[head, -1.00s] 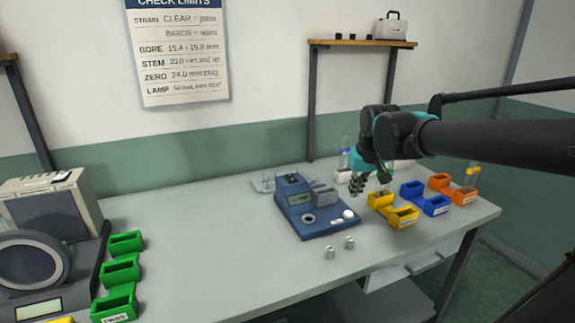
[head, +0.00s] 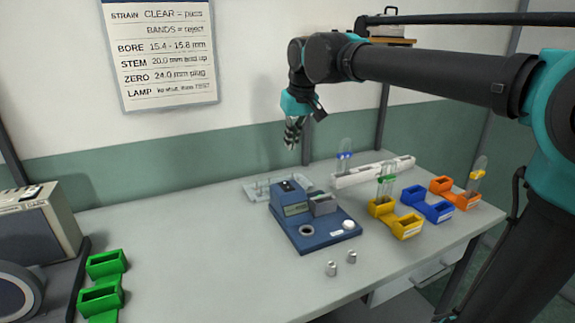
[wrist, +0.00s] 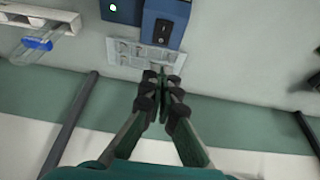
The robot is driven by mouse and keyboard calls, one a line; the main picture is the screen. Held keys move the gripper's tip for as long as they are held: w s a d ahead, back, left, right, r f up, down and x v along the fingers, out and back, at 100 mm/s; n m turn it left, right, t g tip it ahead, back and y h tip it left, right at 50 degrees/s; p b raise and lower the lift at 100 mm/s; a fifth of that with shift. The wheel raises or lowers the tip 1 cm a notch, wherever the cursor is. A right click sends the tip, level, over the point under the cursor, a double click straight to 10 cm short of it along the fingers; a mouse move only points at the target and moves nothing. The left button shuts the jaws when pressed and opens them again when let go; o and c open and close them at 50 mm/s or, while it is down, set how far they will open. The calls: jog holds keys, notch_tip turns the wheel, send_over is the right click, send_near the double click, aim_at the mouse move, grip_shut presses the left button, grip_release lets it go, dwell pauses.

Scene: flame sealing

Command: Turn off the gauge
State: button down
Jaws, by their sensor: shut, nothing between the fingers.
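The blue gauge (head: 318,243) stands on the bench, with a small display, a grey block, a round socket and a white knob. Its black rocker switch (head: 287,186) is on the raised back part. The switch also shows in the wrist view (wrist: 163,31), near the top edge; which way it is set I cannot tell. A small green light (wrist: 113,7) glows on a blue part beside it. My gripper (head: 291,138) hangs in the air above the rear of the gauge, fingers down, shut and empty. It does not touch the gauge.
A clear plastic tray (head: 262,190) lies behind the gauge. A white rack (head: 370,173) and yellow (head: 408,228), blue (head: 438,212) and orange bins (head: 466,201) stand to the right. Two metal plugs (head: 332,268) lie in front. Green bins (head: 100,300) are at left; bench between is clear.

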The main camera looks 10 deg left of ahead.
aim_at(285, 183)
jog(key=x, duration=1.3)
jog(key=shift+s+d+f, duration=0.15)
jog(key=shift+f, duration=0.25)
jog(key=shift+f, duration=0.3)
jog(key=shift+s+d, duration=0.4)
jog(key=shift+s, duration=0.15)
jog(key=shift+r, duration=0.1)
